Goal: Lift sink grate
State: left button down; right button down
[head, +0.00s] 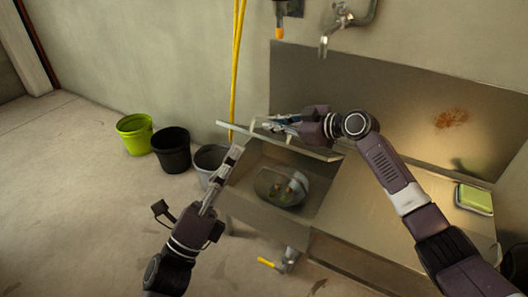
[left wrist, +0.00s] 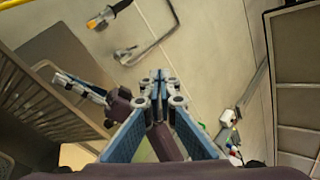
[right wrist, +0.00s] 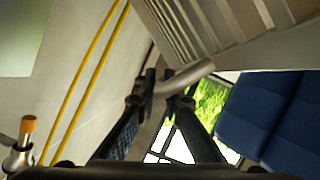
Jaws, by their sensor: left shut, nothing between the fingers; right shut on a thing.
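The sink grate (head: 315,151) is a slatted panel, raised and tilted over the open sink basin (head: 245,195). My right gripper (head: 275,123) is shut on the grate's grey bar handle (right wrist: 190,76); the slats (right wrist: 210,25) show just above it in the right wrist view. In the left wrist view the grate (left wrist: 35,95) fills the left side, with my right gripper (left wrist: 85,88) at it. My left gripper (head: 235,154) is shut and empty, in front of the basin's left side below the grate. It also shows shut in the left wrist view (left wrist: 158,82).
A clear rounded dish (head: 280,187) with greenish contents lies in the basin. A green bucket (head: 134,134), a black bucket (head: 171,150) and a grey bucket (head: 210,160) stand left. A faucet (head: 345,20) is above. A green-and-white sponge (head: 474,198) lies at right.

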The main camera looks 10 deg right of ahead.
pick_arm(q)
jog(key=w+f+m+g+y, duration=0.1)
jog(key=w+f+m+y, duration=0.3)
jog(key=f, duration=0.6)
jog(key=w+f+m+g+y, duration=0.1)
jog(key=w+f+m+y, duration=0.1)
jog(key=w+f+m, duration=0.55)
jog(key=w+d+r+n, duration=0.1)
jog(key=w+d+r, duration=0.2)
jog(key=w+d, duration=0.3)
jog(key=shift+w+d+g, duration=0.3)
jog(key=shift+w+d, duration=0.05)
jog(key=shift+d, duration=0.55)
jog(key=shift+r, duration=0.2)
